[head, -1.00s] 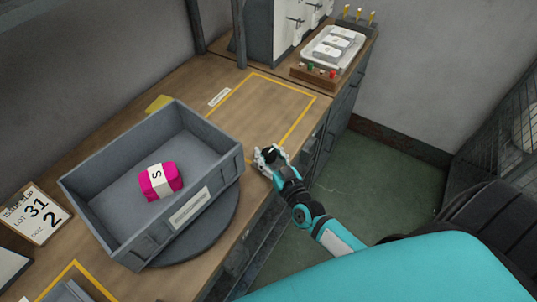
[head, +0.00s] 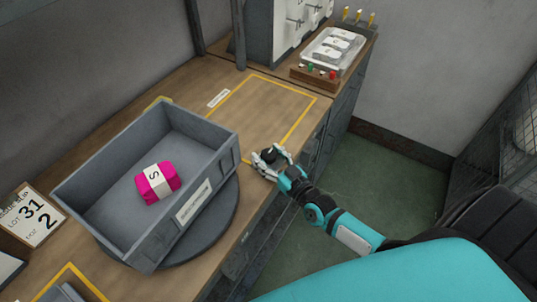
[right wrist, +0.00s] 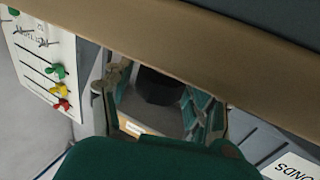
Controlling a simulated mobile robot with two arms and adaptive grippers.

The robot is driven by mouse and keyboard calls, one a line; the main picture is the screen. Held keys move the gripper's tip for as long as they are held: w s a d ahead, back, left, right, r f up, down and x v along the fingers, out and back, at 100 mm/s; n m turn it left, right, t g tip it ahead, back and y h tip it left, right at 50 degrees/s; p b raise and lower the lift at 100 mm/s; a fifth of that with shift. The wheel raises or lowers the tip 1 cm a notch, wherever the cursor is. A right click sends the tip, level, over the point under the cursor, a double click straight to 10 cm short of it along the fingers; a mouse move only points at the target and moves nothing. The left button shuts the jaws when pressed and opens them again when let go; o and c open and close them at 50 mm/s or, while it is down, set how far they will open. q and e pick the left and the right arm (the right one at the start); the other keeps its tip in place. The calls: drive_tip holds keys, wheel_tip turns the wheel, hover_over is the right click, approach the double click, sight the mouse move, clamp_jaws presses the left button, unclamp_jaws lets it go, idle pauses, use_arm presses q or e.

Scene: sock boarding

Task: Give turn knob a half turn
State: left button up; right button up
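A dark round knob (head: 269,155) shows between the fingers of my right gripper (head: 271,158), at the front edge of the wooden counter. In the right wrist view the dark knob (right wrist: 160,85) sits between the two fingers of the right gripper (right wrist: 162,100). The fingers stand well apart, with gaps visible beside the knob, so the gripper looks open around it. Part of the knob is hidden, and no pointer mark shows. My left gripper is out of view.
A grey bin (head: 205,153) holding a pink wrapped package (head: 166,190) stands on a round turntable (head: 225,218), left of the right gripper. A yellow-outlined area (head: 262,107) of the counter is clear. A tray (head: 316,53) with white packs lies at the back.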

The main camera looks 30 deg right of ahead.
drive_tip(key=shift+o, duration=0.5)
drive_tip(key=shift+w+r, duration=0.1)
drive_tip(key=s+d, duration=0.2)
drive_tip(key=s, duration=1)
